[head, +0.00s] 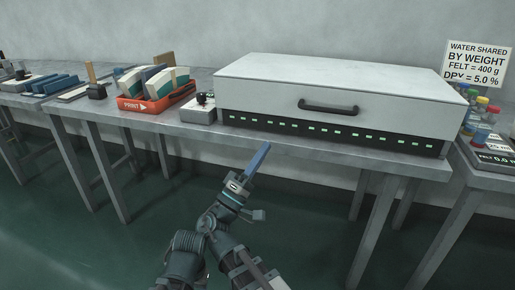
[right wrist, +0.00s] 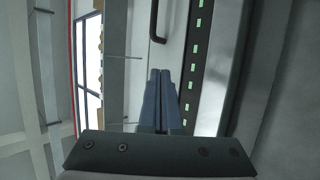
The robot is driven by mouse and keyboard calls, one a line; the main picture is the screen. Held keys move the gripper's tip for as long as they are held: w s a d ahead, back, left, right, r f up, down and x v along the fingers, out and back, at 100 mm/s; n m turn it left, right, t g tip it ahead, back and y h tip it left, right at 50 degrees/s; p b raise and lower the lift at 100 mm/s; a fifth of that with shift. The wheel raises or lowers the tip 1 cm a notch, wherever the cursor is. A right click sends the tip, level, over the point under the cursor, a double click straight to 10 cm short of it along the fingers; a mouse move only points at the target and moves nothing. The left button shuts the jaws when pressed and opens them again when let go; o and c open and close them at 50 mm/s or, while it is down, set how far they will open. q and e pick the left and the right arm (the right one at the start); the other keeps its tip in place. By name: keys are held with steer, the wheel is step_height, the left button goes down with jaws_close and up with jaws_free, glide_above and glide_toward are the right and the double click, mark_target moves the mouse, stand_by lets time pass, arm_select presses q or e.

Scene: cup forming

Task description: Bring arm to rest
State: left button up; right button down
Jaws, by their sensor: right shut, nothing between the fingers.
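My right gripper (head: 260,155) has blue fingers and is raised in front of the table, at the lower middle of the head view. Its fingers are together with nothing between them. In the right wrist view the two blue fingers (right wrist: 161,95) lie side by side, pointing toward the white box with the dark handle. My left gripper does not show.
A large white lidded box (head: 345,85) with a dark handle and a row of green lights stands on the grey table (head: 190,135). A red print tray (head: 150,105) holds upright pieces to its left. A scale (head: 490,150) and small coloured-cap bottles (head: 482,108) stand at right. Open floor lies in front.

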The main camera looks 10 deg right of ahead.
steer(key=s+d+f+m+g+y, duration=0.1)
steer(key=d+f+g+y, duration=0.45)
steer(key=f, duration=0.55)
steer(key=s+d+f+m+g+y, duration=0.2)
steer(key=d+f+g+y, duration=0.2)
steer(key=d+f, duration=0.5)
steer(key=s+a+f+g+y, duration=0.2)
steer(key=a+f+y, duration=0.4)
steer(key=a+f, duration=0.15)
steer(key=s+a+f+g+y, duration=0.1)
steer(key=s+a+f+y, duration=0.2)
steer(key=a+f+y, duration=0.4)
steer(key=s+a+r+n+g+h+p, duration=0.1)
steer(key=s+a+r+n+h+p, duration=0.25)
steer(key=a, duration=0.75)
step_height(320, 180, up, 38)
steer(key=s+y+p, duration=0.1)
steer(key=s+p, duration=0.1)
steer(key=p, duration=3.6)
steer(key=shift+f+y, duration=0.2)
steer(key=shift+y, duration=0.1)
